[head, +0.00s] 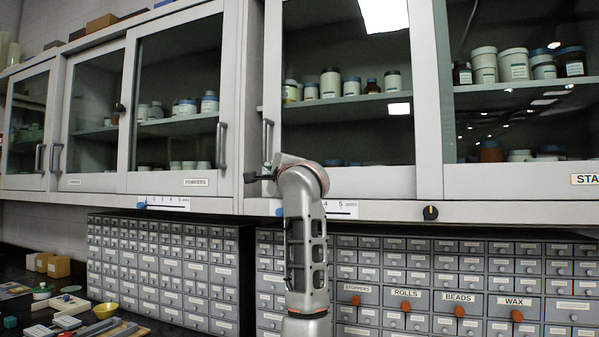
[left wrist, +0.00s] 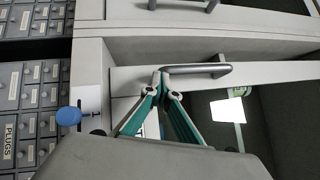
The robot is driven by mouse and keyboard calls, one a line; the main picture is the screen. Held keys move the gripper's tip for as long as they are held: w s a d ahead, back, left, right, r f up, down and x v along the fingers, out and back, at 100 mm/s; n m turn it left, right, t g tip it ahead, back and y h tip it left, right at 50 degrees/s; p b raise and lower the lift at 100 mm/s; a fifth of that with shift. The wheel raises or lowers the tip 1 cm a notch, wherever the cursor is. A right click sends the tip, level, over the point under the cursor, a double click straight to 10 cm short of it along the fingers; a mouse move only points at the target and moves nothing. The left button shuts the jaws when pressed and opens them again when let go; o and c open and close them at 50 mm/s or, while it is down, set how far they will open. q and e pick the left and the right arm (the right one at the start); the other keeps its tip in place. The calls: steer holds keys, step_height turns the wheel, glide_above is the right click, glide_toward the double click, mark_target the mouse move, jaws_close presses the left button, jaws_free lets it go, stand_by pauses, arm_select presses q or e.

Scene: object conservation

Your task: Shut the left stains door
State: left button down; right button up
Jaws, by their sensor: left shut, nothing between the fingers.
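The left stains door (head: 345,180) is the glass-fronted door with a grey frame at the middle of the head view, left of the STA label (head: 586,179). Its metal bar handle (head: 267,142) stands on its left edge and also shows in the left wrist view (left wrist: 205,70). A narrow strip between the door's left edge and the post shows, but I cannot tell how far the door is open. My left gripper (head: 258,176) is shut and empty by the handle's lower end. In the left wrist view its fingertips (left wrist: 163,74) overlap the handle's near end; contact is unclear.
The powders cabinet (head: 196,182) stands to the left with its own handles. A ruled strip with a blue knob (head: 278,210) runs under the stains door, partly behind my arm. Small-drawer units (head: 165,265) fill the space below. Jars (head: 330,84) stand on shelves behind the glass.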

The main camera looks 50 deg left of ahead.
arm_select(q)
steer(key=s+a, duration=0.2)
steer(key=a, duration=0.1)
steer(key=shift+a, duration=0.15)
arm_select(e)
steer(key=shift+w+d+r, duration=0.1)
steer(key=shift+w, duration=0.1)
arm_select(q)
steer(key=w+b+v, duration=0.2)
steer(key=v, duration=1.1)
steer(key=shift+w+d+f, duration=0.2)
steer(key=shift+w+d, duration=0.05)
arm_select(e)
steer(key=shift+w+d+f, duration=0.25)
steer(key=shift+d+f, duration=0.15)
